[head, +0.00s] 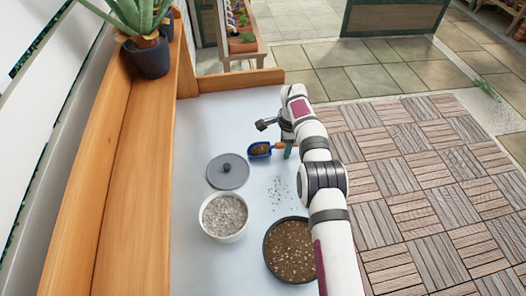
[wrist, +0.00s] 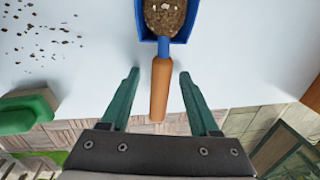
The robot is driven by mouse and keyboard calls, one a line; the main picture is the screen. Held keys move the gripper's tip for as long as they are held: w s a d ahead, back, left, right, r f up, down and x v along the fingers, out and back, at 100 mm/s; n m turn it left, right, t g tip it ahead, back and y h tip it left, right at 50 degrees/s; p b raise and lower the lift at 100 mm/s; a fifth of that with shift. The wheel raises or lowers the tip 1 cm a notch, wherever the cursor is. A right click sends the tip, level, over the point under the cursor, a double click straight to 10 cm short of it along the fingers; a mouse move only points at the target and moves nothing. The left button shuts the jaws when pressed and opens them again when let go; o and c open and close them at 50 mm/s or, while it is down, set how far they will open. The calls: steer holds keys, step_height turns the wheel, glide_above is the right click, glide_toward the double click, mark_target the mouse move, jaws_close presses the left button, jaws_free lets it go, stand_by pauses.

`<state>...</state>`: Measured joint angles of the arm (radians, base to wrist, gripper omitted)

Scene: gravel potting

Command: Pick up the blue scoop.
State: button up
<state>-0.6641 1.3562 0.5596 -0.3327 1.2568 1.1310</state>
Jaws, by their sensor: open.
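The blue scoop (head: 259,150) lies on the pale table in the head view, with brown gravelly soil in its bowl. In the wrist view the scoop's blue bowl (wrist: 190,22) is at the top and its orange-brown handle (wrist: 160,88) points down toward me. My gripper (wrist: 158,76) is open, with one green finger on each side of the handle and a gap on both sides. In the head view my gripper (head: 289,150) is at the handle end of the scoop, partly hidden by my arm.
A grey lid (head: 228,172) with a knob, a white pot of grey gravel (head: 224,216) and a dark pot of brown soil (head: 291,250) stand nearby. Loose gravel bits (head: 280,188) lie on the table (head: 200,130). A wooden ledge (head: 150,150) borders the left.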

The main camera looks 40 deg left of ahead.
jaws_close()
stand_by(0.4)
